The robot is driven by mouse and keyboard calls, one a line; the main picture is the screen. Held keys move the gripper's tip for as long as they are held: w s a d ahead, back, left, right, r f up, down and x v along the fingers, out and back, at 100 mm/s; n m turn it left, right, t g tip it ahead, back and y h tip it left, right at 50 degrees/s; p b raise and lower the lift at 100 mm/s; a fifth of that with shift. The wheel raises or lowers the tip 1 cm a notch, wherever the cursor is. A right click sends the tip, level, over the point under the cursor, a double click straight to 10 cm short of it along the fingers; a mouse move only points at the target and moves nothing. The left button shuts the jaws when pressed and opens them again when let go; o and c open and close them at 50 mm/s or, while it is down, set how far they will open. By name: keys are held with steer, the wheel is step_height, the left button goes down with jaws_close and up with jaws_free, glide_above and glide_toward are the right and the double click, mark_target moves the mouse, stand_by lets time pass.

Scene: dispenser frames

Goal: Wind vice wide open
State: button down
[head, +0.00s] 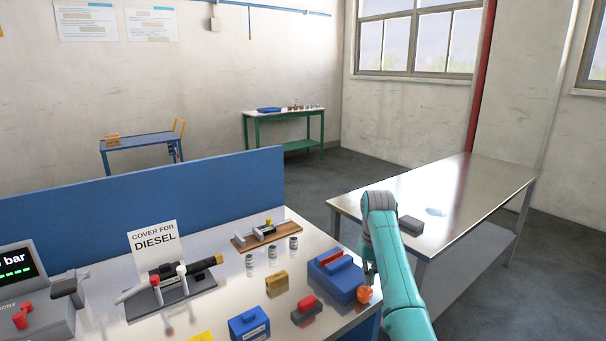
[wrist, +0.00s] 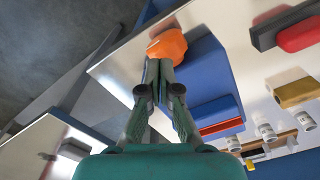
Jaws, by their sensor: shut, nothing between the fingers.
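The blue vice (head: 345,281) sits at the right end of the workbench, with a red part on its top. It also shows in the wrist view (wrist: 198,70). An orange knob (head: 364,294) is at its near right side, and it also shows in the wrist view (wrist: 168,45). My gripper (wrist: 160,64) is shut, its fingertips together right at the knob and overlapping it in the picture. I cannot tell whether they touch it. In the head view my gripper (head: 369,274) is partly hidden by my arm. How far the jaws stand apart is unclear.
Left of the vice are a red-topped dark block (head: 307,309), a brass-coloured block (head: 277,284), a blue box (head: 249,325) and small jars (head: 271,252). A steel table (head: 455,190) with a grey block (head: 411,225) stands to the right. A blue panel (head: 150,205) backs the bench.

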mark_target(361, 293)
steer(key=shift+f, duration=0.7)
steer(key=shift+s+a+f, duration=0.1)
steer(key=shift+s, duration=0.05)
steer(key=shift+s+a+f, duration=0.1)
steer(key=shift+s+a, duration=0.3)
stand_by(0.8)
steer(key=shift+s+a+r, duration=0.2)
steer(key=shift+s+a, duration=0.15)
steer(key=shift+a, duration=0.25)
stand_by(1.3)
steer(key=shift+w+d+r, duration=0.15)
steer(key=shift+w+d, duration=0.75)
steer(key=shift+d, duration=0.2)
steer(key=shift+f, duration=0.2)
stand_by(0.3)
